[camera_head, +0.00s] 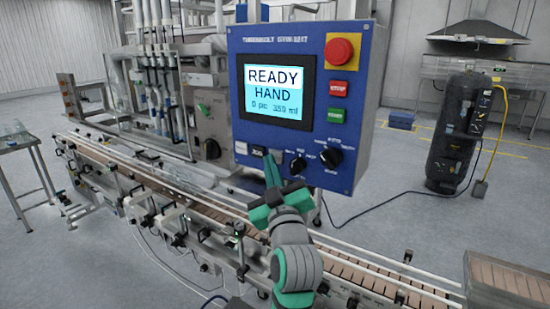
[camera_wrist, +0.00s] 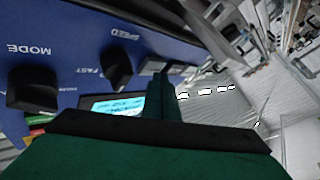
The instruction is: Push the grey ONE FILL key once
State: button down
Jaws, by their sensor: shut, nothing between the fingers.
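The blue control panel (camera_head: 352,110) has a row of small keys below its screen. A light grey key (camera_head: 241,148) is at the left of the row, with a darker marked key (camera_head: 258,151) beside it. The key lettering is too small to tell which is ONE FILL. My gripper (camera_head: 271,162) is shut and empty, its fingertips just below and right of the darker key. In the wrist view the shut fingers (camera_wrist: 160,85) point at the row, where a grey key (camera_wrist: 153,67) shows at their tips. I cannot tell whether they touch; the fingers hide part of the row.
Black knobs (camera_head: 298,166) (camera_head: 331,157) are right of my fingers. A red mushroom button (camera_head: 342,49), red key (camera_head: 338,89) and green key (camera_head: 336,115) are above them. A conveyor (camera_head: 190,190) runs below.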

jog(key=shift+w+d, duration=0.25)
jog(key=shift+w, duration=0.05)
dwell(0.5)
jog(key=shift+s+a, duration=0.1)
dwell(0.4)
jog(key=shift+s+a, duration=0.4)
jog(key=shift+s, duration=0.25)
jog(key=shift+s+a, duration=0.75)
jog(key=shift+s, duration=0.25)
jog(key=shift+s+a, duration=0.7)
jog(key=shift+s, duration=0.25)
jog(key=shift+a, duration=0.1)
